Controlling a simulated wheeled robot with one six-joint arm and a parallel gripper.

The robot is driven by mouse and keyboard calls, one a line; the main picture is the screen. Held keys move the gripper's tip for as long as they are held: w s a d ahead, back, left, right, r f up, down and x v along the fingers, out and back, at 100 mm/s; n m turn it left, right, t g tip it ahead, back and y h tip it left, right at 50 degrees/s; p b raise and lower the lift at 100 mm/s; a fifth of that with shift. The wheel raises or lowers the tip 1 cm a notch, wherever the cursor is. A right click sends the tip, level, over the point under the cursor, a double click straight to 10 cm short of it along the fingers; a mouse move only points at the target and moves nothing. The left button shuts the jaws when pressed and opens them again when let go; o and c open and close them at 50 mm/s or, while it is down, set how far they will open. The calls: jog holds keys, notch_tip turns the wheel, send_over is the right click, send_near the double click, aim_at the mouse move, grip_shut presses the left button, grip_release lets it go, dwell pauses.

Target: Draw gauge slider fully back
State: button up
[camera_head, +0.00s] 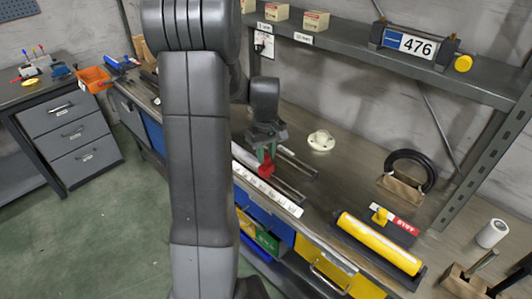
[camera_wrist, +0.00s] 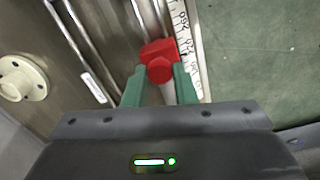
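The gauge slider is a red block with a round knob (camera_wrist: 160,70), seen near the middle of the wrist view. It sits on a metal rail beside a white ruled scale (camera_wrist: 190,40). In the head view the red slider (camera_head: 266,166) shows just below my gripper (camera_head: 266,153), above the workbench. In the wrist view the green fingers of my gripper (camera_wrist: 160,82) lie on both sides of the knob, with no clear gap to it. The slider's underside is hidden.
A cream flanged disc (camera_head: 321,140) stands on the bench beyond the rails (camera_head: 290,175). A yellow cylinder (camera_head: 380,243) lies to the right, with a black ring in a wooden stand (camera_head: 402,188) behind it. A shelf (camera_head: 400,58) runs above the bench's back.

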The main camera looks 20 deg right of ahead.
grip_shut()
jog(key=s+d+b, duration=0.1)
jog(key=s+d, duration=0.3)
jog(key=s, duration=0.6)
jog(key=shift+s+d, duration=0.15)
jog(key=shift+s, duration=0.05)
jog(key=shift+o, duration=2.1)
grip_release()
jog(key=o, duration=0.5)
jog(key=shift+s+d, duration=0.1)
jog(key=shift+s, duration=0.1)
jog(key=shift+c, duration=0.2)
jog(key=shift+w+r, duration=0.1)
